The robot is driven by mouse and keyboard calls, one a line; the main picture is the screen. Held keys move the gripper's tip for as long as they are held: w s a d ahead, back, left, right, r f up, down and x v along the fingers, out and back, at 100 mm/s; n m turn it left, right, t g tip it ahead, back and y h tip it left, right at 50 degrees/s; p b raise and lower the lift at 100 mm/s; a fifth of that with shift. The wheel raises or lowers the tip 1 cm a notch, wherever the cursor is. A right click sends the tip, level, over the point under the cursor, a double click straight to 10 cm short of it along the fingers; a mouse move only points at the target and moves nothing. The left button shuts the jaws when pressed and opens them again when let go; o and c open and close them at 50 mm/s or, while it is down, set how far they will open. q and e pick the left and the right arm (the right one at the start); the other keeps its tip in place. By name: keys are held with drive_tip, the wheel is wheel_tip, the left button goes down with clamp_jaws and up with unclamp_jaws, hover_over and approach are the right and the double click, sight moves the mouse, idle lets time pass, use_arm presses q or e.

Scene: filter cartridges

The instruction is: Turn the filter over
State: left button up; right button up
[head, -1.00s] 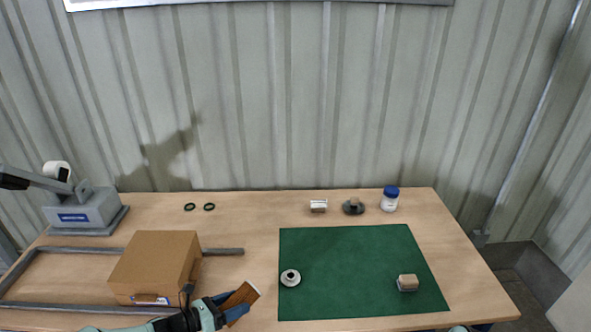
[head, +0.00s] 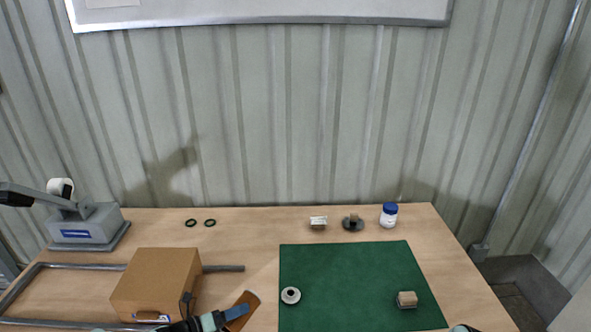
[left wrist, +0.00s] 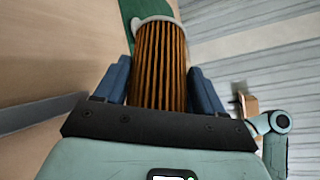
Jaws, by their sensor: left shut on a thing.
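The filter (head: 242,310) is an orange-brown pleated cylinder near the table's front edge, right of the cardboard box and left of the green mat, tilted. My left gripper (head: 231,313) is shut on it. In the left wrist view the filter (left wrist: 160,65) lies between the two blue fingers of my left gripper (left wrist: 160,84), with a pale end cap (left wrist: 158,20) at its far end. The filter's near end is hidden by the gripper body. Only a sliver of my right arm shows at the bottom edge of the head view.
A cardboard box (head: 155,283) stands left of my gripper. The green mat (head: 345,275) holds a pale ring-shaped part (head: 290,295) and a small tan block (head: 407,299). A blue-capped jar (head: 389,215) and small parts stand behind. The mat's middle is clear.

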use_arm(q)
drive_tip(key=n, duration=0.4)
drive_tip(key=shift+w, duration=0.25)
drive_tip(key=n, duration=0.4)
drive_tip(key=shift+n, duration=0.3)
drive_tip(key=n, duration=0.4)
drive_tip(key=shift+s+n, duration=0.1)
drive_tip(key=shift+n, duration=0.2)
drive_tip(key=n, duration=0.3)
